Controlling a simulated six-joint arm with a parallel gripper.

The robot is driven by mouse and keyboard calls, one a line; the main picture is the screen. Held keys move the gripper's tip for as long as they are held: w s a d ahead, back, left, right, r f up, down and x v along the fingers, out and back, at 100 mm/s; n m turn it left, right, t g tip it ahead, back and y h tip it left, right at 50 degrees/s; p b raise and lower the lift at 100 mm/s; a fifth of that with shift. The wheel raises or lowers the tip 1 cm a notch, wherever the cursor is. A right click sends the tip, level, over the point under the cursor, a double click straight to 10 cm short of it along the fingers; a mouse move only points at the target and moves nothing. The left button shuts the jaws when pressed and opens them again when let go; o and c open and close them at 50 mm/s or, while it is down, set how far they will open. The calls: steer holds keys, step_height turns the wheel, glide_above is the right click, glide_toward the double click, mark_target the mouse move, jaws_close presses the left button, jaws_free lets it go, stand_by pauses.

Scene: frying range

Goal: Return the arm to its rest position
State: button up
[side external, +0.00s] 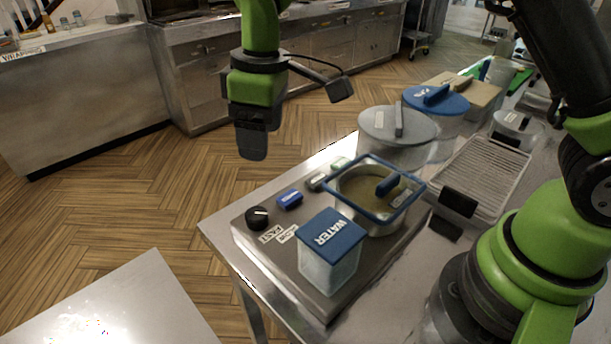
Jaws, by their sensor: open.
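My gripper (252,150) hangs at the end of my green arm, left of the upper middle in the side external view. It points downward, in the air beyond the far left edge of the range, with the wooden floor behind it. I see no object held at its tip. The fingers overlap from this angle, so the gap between them does not show.
Below and right, the range (262,245) bears a clear container with a blue WATER lid (332,234) and a blue-rimmed square pot (350,185). A grey-lidded pot (375,125), a blue-lidded pot (425,98) and a wire rack (490,170) stand behind.

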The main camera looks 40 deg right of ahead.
steer(key=s+d+r+m+t+y, duration=0.1)
steer(key=s+d+r+m, duration=0.2)
steer(key=s+r, duration=0.15)
steer(key=s+d+r+m+t, duration=0.2)
steer(key=s+d+r, duration=0.15)
steer(key=r, duration=0.25)
steer(key=s+d+r+m+t, duration=0.1)
steer(key=s+d+m+t, duration=0.2)
steer(key=s, duration=1)
steer(key=m, duration=0.3)
steer(key=shift+r, duration=0.4)
